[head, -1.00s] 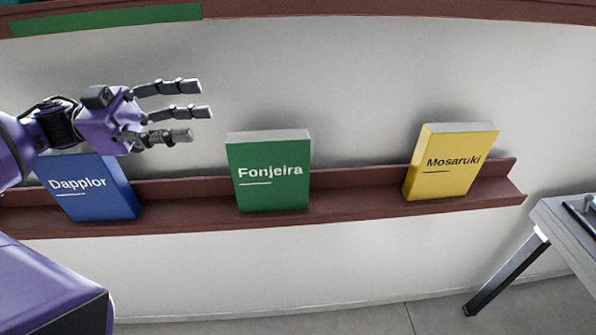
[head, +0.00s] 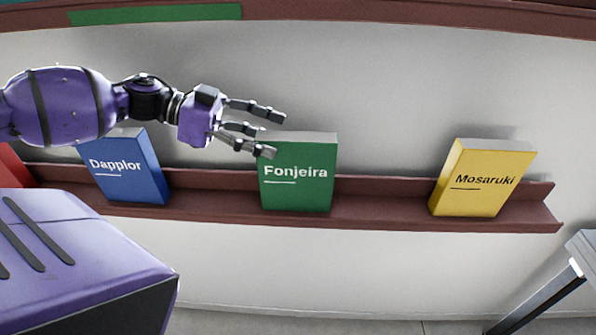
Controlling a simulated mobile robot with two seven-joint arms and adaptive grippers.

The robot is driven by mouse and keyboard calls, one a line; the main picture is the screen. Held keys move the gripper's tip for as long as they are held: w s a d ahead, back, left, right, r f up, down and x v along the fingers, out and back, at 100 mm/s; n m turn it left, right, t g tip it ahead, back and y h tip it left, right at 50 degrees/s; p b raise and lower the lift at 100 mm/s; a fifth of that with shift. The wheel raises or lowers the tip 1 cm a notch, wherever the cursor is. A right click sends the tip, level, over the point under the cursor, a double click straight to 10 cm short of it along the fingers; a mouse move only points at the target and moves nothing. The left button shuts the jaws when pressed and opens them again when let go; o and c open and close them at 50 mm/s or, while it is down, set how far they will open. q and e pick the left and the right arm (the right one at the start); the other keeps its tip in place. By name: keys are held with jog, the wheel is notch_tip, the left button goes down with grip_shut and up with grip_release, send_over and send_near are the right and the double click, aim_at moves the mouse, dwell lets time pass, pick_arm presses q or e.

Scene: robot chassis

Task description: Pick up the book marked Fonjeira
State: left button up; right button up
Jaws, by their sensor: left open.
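The green book marked Fonjeira (head: 298,185) stands on a brown wall ledge, its cover facing me. My left gripper (head: 270,130) comes in from the left with its fingers spread and nothing between them. Its fingertips are at the book's upper left corner, and the lowest finger overlaps the cover's left edge in the picture. I cannot tell whether it touches the book. My right gripper is not in view.
A blue book marked Dapplor (head: 125,170) stands to the left and a yellow book marked Mosaruki (head: 483,180) to the right on the same ledge (head: 385,207). A red object (head: 12,168) shows at the left edge. A grey table (head: 583,245) is at the lower right.

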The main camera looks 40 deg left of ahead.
aim_at(297, 146)
pick_arm(q)
jog(key=b+x, duration=0.2)
jog(key=x, duration=0.4)
jog(key=shift+w+d, duration=0.15)
jog(key=shift+d, duration=0.05)
jog(key=shift+c, duration=0.4)
grip_shut()
jog(key=shift+r, duration=0.1)
